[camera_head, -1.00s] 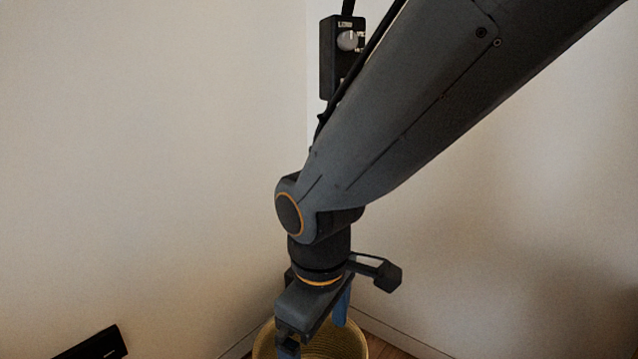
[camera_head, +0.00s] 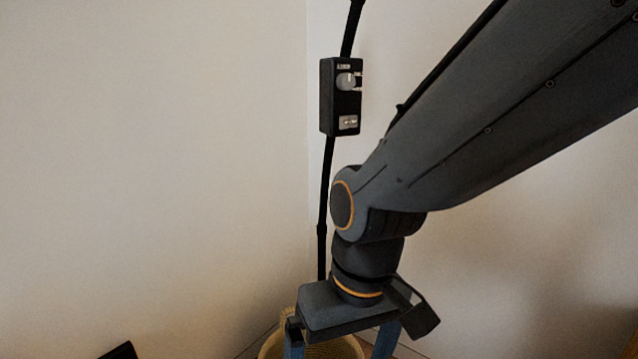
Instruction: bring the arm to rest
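My arm reaches in from the upper right and bends down at an orange-ringed wrist joint. My gripper (camera_head: 340,345) hangs below it at the bottom of the head view, pointing down. Its two blue fingers stand wide apart, with nothing seen between them except the basket behind. The fingertips are cut off by the lower picture edge. A woven yellowish basket (camera_head: 345,348) shows partly behind and below the gripper; most of it is hidden or out of frame. I cannot tell whether the gripper is over the basket or in front of it.
A black box with a pale knob (camera_head: 341,97) hangs on a black cable or pole (camera_head: 324,190) near the wall corner, left of my arm. A dark object (camera_head: 120,351) barely shows at the lower left. The wall (camera_head: 150,160) on the left is bare.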

